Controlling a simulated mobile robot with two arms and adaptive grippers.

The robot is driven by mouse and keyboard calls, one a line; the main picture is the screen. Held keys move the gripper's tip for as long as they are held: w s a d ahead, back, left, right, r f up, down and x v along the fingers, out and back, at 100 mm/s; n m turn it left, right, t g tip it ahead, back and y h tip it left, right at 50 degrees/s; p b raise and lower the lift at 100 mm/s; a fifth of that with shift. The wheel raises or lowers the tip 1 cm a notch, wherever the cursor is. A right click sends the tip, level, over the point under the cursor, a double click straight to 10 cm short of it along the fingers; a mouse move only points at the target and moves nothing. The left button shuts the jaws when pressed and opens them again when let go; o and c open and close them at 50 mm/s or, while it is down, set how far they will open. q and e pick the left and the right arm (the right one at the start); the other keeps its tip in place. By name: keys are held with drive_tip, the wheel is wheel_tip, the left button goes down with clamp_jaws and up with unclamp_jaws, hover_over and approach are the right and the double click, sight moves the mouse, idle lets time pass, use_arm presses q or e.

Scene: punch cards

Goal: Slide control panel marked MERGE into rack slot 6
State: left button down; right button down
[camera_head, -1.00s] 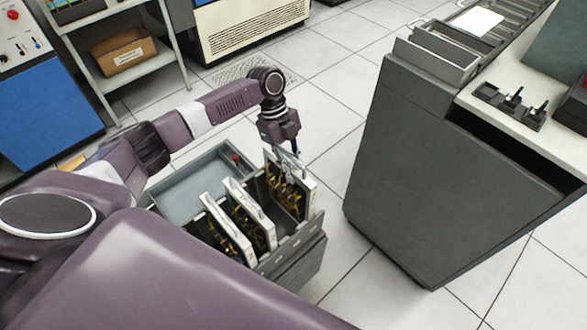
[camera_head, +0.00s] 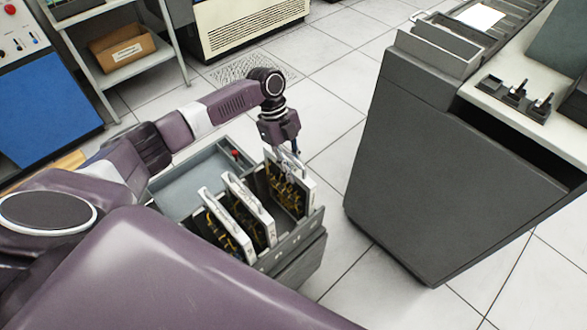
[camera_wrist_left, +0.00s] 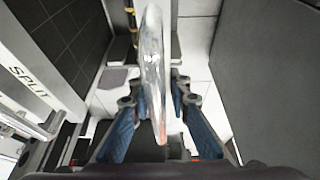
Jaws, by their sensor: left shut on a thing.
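My left gripper (camera_head: 290,160) is shut on the handle of a panel (camera_head: 287,190) with a pale front edge and a dark board with yellow wiring. In the left wrist view, the shiny handle (camera_wrist_left: 153,70) stands between the blue-padded fingers of the gripper (camera_wrist_left: 160,135). The panel is upright over the right end of the grey rack (camera_head: 300,240); I cannot tell how deep it sits. Two similar panels (camera_head: 228,228) (camera_head: 250,210) stand to its left in the rack. A neighbouring panel (camera_wrist_left: 30,85) reads SPLIT. No MERGE label or slot number is legible. My right gripper is not in view.
A shallow grey tray (camera_head: 185,188) adjoins the rack's back left. A large dark console (camera_head: 440,180) stands to the right, with tiled floor (camera_head: 335,165) between. A shelf (camera_head: 140,68) with a cardboard box (camera_head: 122,50) is at the back left.

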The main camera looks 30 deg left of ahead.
use_arm(q)
drive_tip(key=c, duration=1.7)
unclamp_jaws()
drive_tip(key=shift+r, duration=0.2)
drive_tip(key=shift+c, duration=0.2)
drive_tip(key=shift+s+f, duration=0.15)
drive_tip(key=shift+f, duration=0.15)
drive_tip(key=v, duration=1.2)
drive_tip(key=shift+r, duration=0.25)
drive_tip(key=shift+d, duration=0.1)
